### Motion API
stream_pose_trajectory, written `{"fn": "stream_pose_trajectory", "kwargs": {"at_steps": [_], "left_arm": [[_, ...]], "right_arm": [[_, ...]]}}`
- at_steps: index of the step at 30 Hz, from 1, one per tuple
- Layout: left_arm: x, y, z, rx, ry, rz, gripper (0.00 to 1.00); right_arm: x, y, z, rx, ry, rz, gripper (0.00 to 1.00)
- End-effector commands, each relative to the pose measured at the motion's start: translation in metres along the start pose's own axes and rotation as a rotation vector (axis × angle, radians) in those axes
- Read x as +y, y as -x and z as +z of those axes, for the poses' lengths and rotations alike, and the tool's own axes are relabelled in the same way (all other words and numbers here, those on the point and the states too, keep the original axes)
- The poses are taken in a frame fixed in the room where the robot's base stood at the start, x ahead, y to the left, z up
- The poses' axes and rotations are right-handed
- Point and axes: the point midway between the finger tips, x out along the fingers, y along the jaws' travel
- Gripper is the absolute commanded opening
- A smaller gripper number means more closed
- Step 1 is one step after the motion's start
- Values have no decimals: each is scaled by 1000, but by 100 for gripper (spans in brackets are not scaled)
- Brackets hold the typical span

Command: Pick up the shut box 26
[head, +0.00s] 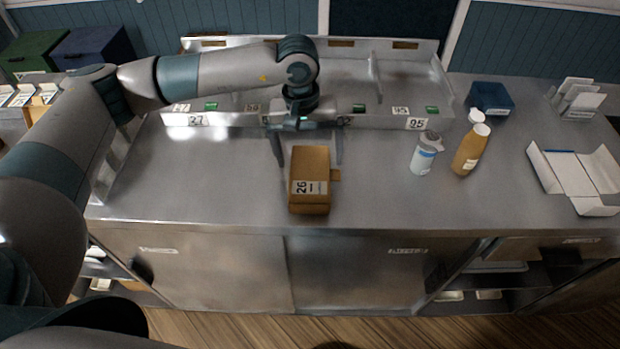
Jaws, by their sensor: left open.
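The shut box 26 (311,168) is a brown carton with a white label reading 26 on its near side. It stands on the steel counter near the front edge, with a small tab sticking out at its right. My left gripper (307,160) is open, reaching down from above at the far end of the box. One finger shows on the left of the box and one on the right, apart from it as far as I can see. My right gripper is not in view.
Right of the box stand a white-and-blue bottle (424,155) and an amber bottle (471,150). A blue box (491,97) and an open white carton (573,178) lie further right. A steel rack with numbered bays (408,121) runs along the back. The counter left of the box is clear.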

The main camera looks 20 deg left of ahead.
Motion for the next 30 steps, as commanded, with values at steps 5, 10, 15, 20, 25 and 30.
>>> {"fn": "stream_pose_trajectory", "kwargs": {"at_steps": [5,10,15,20,25,30], "left_arm": [[-1,-18,1,-2,0,-1,93],[-1,-28,0,1,-1,1,93],[-1,-28,0,1,-1,1,93],[-1,-28,0,1,-1,1,93],[-1,-28,0,1,-1,1,79],[-1,-28,0,1,-1,1,42]], "right_arm": [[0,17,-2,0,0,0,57],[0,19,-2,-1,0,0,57],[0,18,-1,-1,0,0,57],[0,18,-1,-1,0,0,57],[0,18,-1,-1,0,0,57],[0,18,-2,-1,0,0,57]]}}
